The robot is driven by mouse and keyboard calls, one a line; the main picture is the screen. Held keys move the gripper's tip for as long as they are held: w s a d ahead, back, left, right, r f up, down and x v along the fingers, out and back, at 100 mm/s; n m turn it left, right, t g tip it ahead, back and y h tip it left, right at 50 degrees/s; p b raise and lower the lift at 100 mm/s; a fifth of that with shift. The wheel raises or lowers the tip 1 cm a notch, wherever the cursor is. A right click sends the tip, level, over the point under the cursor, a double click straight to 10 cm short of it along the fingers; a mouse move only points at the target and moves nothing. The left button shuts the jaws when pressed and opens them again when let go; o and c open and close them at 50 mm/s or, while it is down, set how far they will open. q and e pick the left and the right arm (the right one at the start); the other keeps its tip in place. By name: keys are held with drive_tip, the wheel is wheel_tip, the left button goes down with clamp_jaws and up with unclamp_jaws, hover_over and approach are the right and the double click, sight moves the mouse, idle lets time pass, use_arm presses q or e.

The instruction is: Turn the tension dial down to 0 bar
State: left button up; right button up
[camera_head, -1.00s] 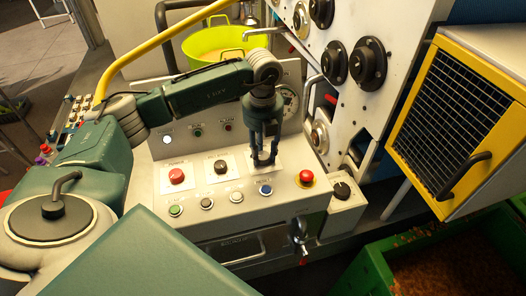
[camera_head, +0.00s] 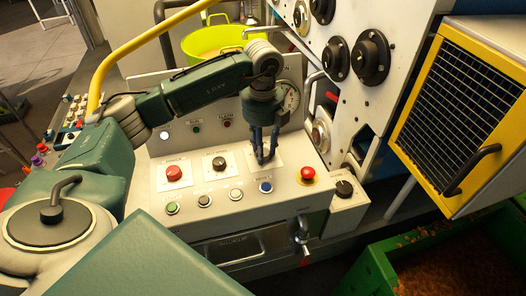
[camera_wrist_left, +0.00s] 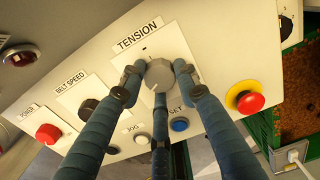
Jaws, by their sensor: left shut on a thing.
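The tension dial is a grey knob (camera_wrist_left: 160,74) on a white plate under the word TENSION in the left wrist view. My left gripper (camera_wrist_left: 159,85) has its three dark blue fingers around the dial and is shut on it. In the head view the left gripper (camera_head: 264,158) reaches down to the sloped control panel, and its fingers mostly hide the dial. A round gauge (camera_head: 289,97) stands behind the gripper, partly covered by my arm; its reading is too small to tell. My right gripper is not in view.
Near the dial are a belt speed knob (camera_head: 219,164), a red power button (camera_head: 173,173), a blue reset button (camera_head: 266,187) and a red emergency stop (camera_head: 307,174). A yellow-framed grille (camera_head: 450,120) and a green crate (camera_head: 376,270) stand at the right.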

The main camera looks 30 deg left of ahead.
use_arm(q)
drive_tip(key=n, duration=0.2)
drive_tip(key=shift+n+b, duration=0.4)
drive_tip(key=n+b, duration=0.1)
drive_tip(key=n, duration=0.3)
drive_tip(key=shift+w+r+n, duration=0.1)
drive_tip(key=shift+n, duration=0.2)
drive_tip(key=n, duration=0.4)
drive_tip(key=shift+n, duration=0.3)
drive_tip(key=n, duration=0.2)
drive_tip(key=shift+r+n, duration=0.15)
drive_tip(key=shift+n, duration=0.55)
drive_tip(key=n+p, duration=0.3)
drive_tip(key=p, duration=0.3)
drive_tip(key=shift+r, duration=0.2)
drive_tip(key=shift+f+n+p, duration=0.2)
drive_tip(key=shift+n+p, duration=0.6)
drive_tip(key=shift+p, duration=0.3)
drive_tip(key=shift+a, duration=0.1)
